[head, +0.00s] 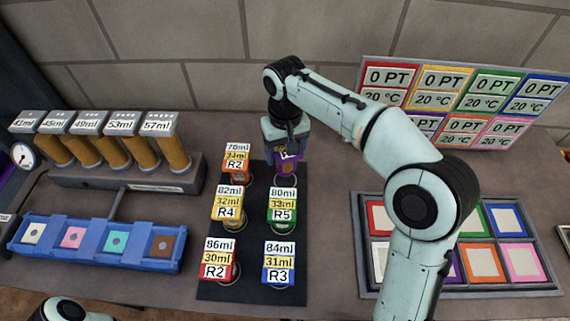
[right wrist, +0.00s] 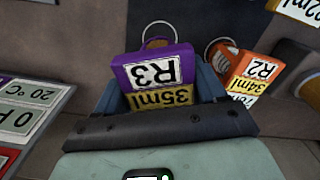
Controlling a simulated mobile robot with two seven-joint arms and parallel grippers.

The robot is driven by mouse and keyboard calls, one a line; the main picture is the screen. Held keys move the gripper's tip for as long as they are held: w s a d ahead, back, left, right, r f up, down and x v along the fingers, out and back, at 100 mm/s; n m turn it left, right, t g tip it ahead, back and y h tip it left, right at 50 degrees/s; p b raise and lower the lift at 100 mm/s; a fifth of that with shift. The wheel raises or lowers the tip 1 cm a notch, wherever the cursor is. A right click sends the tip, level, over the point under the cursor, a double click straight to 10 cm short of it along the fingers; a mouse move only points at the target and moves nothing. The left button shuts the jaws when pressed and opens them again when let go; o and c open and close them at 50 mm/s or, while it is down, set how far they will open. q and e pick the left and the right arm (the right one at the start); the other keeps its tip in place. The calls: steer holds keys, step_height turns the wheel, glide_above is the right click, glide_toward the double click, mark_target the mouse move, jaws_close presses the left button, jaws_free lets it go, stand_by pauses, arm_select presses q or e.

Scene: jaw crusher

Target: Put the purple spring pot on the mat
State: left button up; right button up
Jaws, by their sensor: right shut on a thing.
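The purple spring pot (right wrist: 155,72) has a label reading R3 and 35ml, upside down in the right wrist view. My right gripper (right wrist: 162,88) is shut on it, with a finger on either side. In the head view the purple pot (head: 288,162) shows below my right gripper (head: 285,138), at the back right of the dark mat (head: 252,265). I cannot tell whether its base touches the mat. My left gripper is out of view.
An orange pot (head: 237,160) stands close to the left of the purple one. Yellow, green, red and blue pots stand nearer on the mat. A blue tray (head: 100,245) and amber cylinders (head: 105,150) are left; a coloured-square panel (head: 500,270) is right.

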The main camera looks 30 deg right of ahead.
steer(key=shift+f+b, duration=0.45)
steer(key=shift+f, duration=1.85)
steer(key=shift+f, duration=0.15)
steer(key=o, duration=1.2)
step_height(320, 180, up, 12)
steer(key=p, duration=0.3)
steer(key=shift+r, duration=0.2)
